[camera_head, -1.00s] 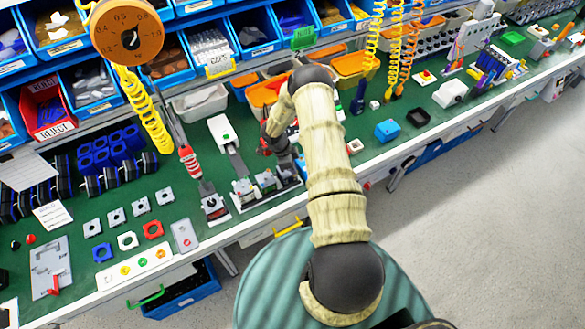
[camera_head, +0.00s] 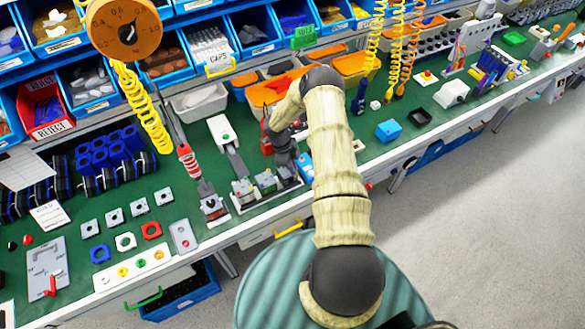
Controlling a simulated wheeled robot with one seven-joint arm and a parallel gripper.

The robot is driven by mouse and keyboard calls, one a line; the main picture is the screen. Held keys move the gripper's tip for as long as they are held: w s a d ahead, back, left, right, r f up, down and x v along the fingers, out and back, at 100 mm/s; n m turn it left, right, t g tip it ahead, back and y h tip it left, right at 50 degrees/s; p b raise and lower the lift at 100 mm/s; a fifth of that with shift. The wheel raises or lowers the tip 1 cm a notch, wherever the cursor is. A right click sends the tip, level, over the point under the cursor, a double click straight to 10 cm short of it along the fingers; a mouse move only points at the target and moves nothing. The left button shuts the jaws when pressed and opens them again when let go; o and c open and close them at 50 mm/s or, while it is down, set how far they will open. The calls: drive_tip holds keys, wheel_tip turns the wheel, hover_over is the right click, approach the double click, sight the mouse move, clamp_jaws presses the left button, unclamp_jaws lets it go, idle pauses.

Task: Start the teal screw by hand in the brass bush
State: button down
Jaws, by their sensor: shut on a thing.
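My gripper (camera_head: 288,168) is small and dark in the head view, pointing down over the back right part of a low fixture on the green bench. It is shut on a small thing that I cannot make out. The fixture (camera_head: 243,207) is a pale plate bearing several grey blocks with green parts. I cannot make out the teal screw or the brass bush; they are too small or hidden by my gripper and wrist.
A white-topped device (camera_head: 222,133) stands behind the fixture. Blue part bins (camera_head: 165,55) line the back. A blue box (camera_head: 388,131) stands to the right.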

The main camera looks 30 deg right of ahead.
drive_tip(key=shift+s+d+f+m+g, duration=0.15)
drive_tip(key=shift+s+f+m+g, duration=0.15)
drive_tip(key=shift+s+m, duration=0.45)
drive_tip(key=c, duration=1.5)
unclamp_jaws()
drive_tip(key=shift+w+r, duration=0.1)
drive_tip(key=shift+r, duration=0.05)
drive_tip(key=shift+w, duration=0.15)
drive_tip(key=shift+w+r+b, duration=0.3)
drive_tip(key=shift+r+b, duration=0.15)
drive_tip(key=b+v, duration=0.5)
drive_tip(key=v, duration=1.2)
drive_tip(key=shift+s, duration=0.2)
